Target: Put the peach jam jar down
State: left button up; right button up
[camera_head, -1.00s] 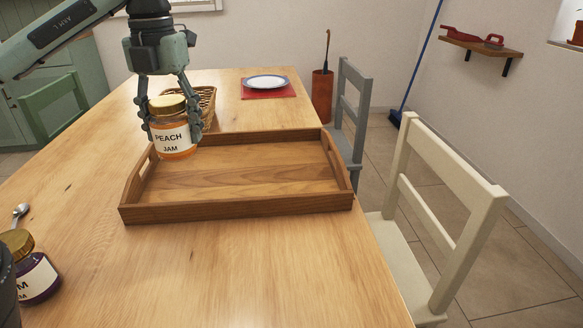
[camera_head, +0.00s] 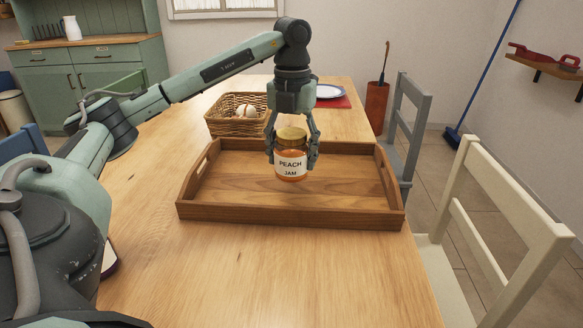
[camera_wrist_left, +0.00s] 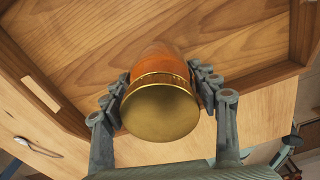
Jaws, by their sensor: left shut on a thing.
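The peach jam jar (camera_head: 290,166) has a gold lid, orange contents and a white label reading "PEACH JAM". It is upright in the head view, over the middle of the wooden tray (camera_head: 290,213). My left gripper (camera_head: 292,158) is shut on the jar, one finger on each side. In the left wrist view the jar's gold lid (camera_wrist_left: 160,108) faces the camera between the fingers (camera_wrist_left: 162,95). The tray floor shows beyond it. I cannot tell whether the jar's base touches the tray floor.
A wicker basket with eggs (camera_head: 235,126) stands behind the tray at the left. A plate (camera_head: 328,92) on a red mat lies at the far end. Chairs, one grey (camera_head: 408,125) and one cream (camera_head: 500,225), stand at the right. The tray floor around the jar is clear.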

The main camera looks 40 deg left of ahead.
aim_at(291, 169)
pick_arm(q)
notch_tip(291, 169, down, 4)
jog(key=shift+r, duration=0.15)
pick_arm(e)
jog(key=shift+r, duration=0.1)
pick_arm(q)
jog(key=o, duration=1.5)
jog(key=shift+o, duration=0.2)
pick_arm(e)
jog(key=shift+w+d+r, duration=0.1)
jog(key=shift+r, duration=0.2)
